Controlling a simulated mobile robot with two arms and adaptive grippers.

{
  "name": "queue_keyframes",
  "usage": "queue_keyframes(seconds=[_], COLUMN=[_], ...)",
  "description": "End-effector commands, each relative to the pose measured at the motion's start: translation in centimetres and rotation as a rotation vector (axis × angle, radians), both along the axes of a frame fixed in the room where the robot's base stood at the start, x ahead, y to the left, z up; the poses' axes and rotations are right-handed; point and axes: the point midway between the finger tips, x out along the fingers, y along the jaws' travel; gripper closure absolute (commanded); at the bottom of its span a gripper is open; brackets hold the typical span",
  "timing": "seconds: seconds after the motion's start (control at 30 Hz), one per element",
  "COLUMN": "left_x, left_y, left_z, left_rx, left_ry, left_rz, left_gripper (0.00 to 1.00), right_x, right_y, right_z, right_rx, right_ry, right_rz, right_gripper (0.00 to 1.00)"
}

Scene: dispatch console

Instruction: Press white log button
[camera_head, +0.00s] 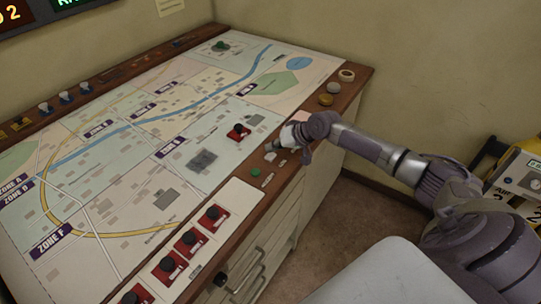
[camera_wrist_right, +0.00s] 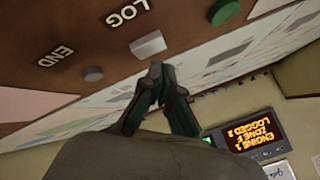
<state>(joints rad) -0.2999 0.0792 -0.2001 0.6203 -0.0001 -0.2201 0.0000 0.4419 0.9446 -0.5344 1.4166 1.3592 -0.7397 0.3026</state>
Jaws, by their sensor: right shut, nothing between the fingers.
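The white log button (camera_wrist_right: 148,45) is a small rectangular block on the brown wooden edge, beside the printed word LOG (camera_wrist_right: 128,14). In the wrist view my right gripper (camera_wrist_right: 157,70) is shut and empty, its fingertips close by the button; I cannot tell whether they touch it. In the head view my right gripper (camera_head: 272,147) is low over the console's right wooden border. My left gripper is not in view.
A green button (camera_wrist_right: 223,12) and a grey button (camera_wrist_right: 93,73) by the word END flank the white one. The map console (camera_head: 110,180) carries several red blocks with black knobs, one (camera_head: 238,132) near my gripper. A lit display (camera_wrist_right: 265,138) shows behind.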

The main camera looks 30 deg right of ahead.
Motion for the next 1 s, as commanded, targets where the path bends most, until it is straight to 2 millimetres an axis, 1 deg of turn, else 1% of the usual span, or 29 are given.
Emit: queue_keyframes(seconds=[0.63,1.0], left_x=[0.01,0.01], left_y=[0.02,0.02], left_z=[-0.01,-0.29], left_rx=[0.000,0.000], left_ry=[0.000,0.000], left_rz=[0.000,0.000], left_gripper=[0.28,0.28], right_x=[0.00,-0.02], right_y=[0.02,0.05], right_z=[-0.01,-0.88], right_rx=[0.000,0.001], right_ry=[0.000,0.001], right_rz=[0.000,0.000], right_gripper=[1.00,1.00])
